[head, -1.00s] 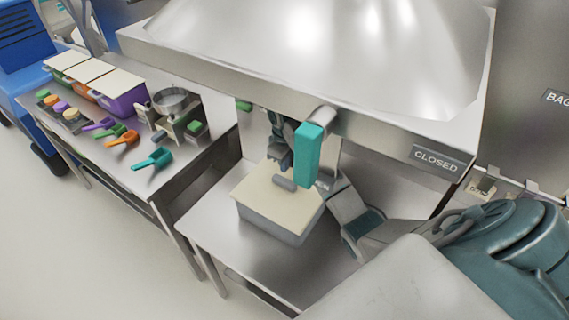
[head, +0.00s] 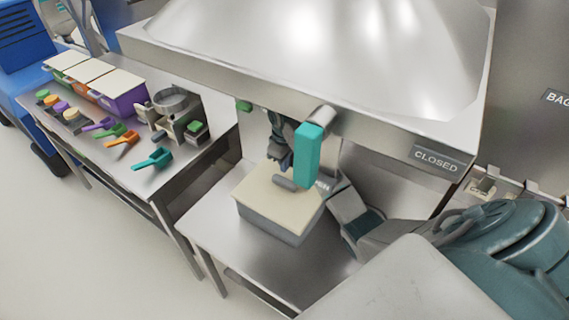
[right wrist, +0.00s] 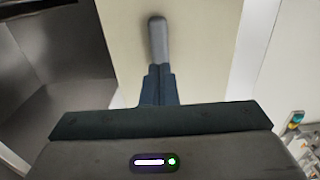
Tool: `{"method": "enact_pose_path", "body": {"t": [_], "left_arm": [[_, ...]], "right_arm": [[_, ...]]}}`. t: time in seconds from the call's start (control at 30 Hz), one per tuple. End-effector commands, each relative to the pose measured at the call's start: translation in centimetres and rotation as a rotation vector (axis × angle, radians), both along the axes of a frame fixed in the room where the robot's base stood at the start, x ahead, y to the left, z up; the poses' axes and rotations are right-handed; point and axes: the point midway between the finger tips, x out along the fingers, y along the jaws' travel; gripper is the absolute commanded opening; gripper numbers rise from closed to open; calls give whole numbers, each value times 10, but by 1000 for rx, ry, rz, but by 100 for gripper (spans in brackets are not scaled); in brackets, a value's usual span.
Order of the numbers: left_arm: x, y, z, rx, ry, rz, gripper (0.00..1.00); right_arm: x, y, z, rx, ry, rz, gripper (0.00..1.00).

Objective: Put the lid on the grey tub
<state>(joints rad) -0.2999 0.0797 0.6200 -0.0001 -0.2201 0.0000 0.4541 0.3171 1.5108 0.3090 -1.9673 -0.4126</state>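The grey tub (head: 268,228) stands on the low steel shelf below the hopper. The cream lid (head: 258,192) lies across its top and covers it; I cannot tell whether it is pressed fully down. A grey bar handle (head: 285,183) is on top of the lid. My right gripper (head: 283,163) is over the lid, partly hidden by a teal lever. In the right wrist view its two dark fingers (right wrist: 158,72) are close together at one end of the lid's handle (right wrist: 158,40), and look shut on it. My left gripper is not in view.
The teal lever (head: 308,155) hangs from the steel hopper (head: 330,60), close in front of my right gripper. The steel shelf (head: 205,225) is bare beside the tub. On the left bench, lidded bins (head: 122,95), several coloured scoops (head: 155,160) and a scale (head: 178,108) stand.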

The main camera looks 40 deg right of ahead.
Motion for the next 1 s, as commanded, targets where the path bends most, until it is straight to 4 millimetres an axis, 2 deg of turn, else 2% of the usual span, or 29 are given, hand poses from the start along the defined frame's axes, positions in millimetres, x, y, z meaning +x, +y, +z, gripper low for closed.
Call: {"method": "enact_pose_path", "body": {"t": [0.27,1.0], "left_arm": [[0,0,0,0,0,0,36],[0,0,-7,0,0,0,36]], "right_arm": [[0,0,-1,0,0,0,0],[0,0,-24,1,1,0,0]]}}
